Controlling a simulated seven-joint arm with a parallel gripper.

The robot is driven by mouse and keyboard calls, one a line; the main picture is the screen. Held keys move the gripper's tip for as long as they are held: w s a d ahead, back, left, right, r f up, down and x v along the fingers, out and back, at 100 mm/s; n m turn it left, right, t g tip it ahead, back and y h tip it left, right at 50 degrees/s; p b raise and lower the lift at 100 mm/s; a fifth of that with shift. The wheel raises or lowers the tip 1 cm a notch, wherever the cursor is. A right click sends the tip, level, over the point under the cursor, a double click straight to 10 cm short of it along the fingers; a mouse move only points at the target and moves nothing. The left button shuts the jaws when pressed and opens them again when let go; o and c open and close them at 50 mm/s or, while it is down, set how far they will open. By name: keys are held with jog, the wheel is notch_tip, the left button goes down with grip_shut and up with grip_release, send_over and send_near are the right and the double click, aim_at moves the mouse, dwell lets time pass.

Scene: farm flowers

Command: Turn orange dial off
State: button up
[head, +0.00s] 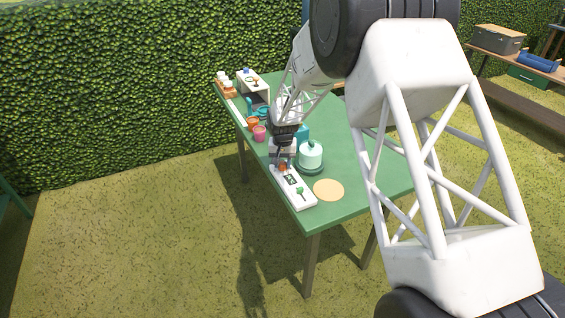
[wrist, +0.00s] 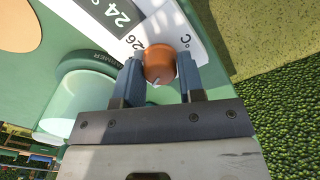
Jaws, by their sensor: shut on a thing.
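The orange dial (wrist: 159,62) is a round knob on a white control panel (wrist: 205,45) with a dark display. In the wrist view my gripper (wrist: 160,75) has one blue-grey finger on each side of the dial and is shut on it. A small pale mark shows on the dial's near edge. In the head view the panel (head: 307,201) lies near the table's front edge, with a green knob (head: 299,190) at its near end. My gripper (head: 283,163) is at the panel's far end, over the orange dial, which is mostly hidden there.
A pale green kettle-like vessel (head: 311,154) stands on a dark round base right beside the panel. A round tan mat (head: 328,189) lies near the green table's (head: 365,170) front. Orange and pink cups (head: 260,133) and a white machine (head: 252,84) stand farther back. The table's right side is clear.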

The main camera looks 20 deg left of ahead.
aim_at(283, 163)
jog(key=n, duration=0.5)
jog(key=shift+n, duration=2.6)
jog(key=o, duration=0.9)
jog(key=shift+r, duration=0.15)
jog(key=shift+r, duration=3.75)
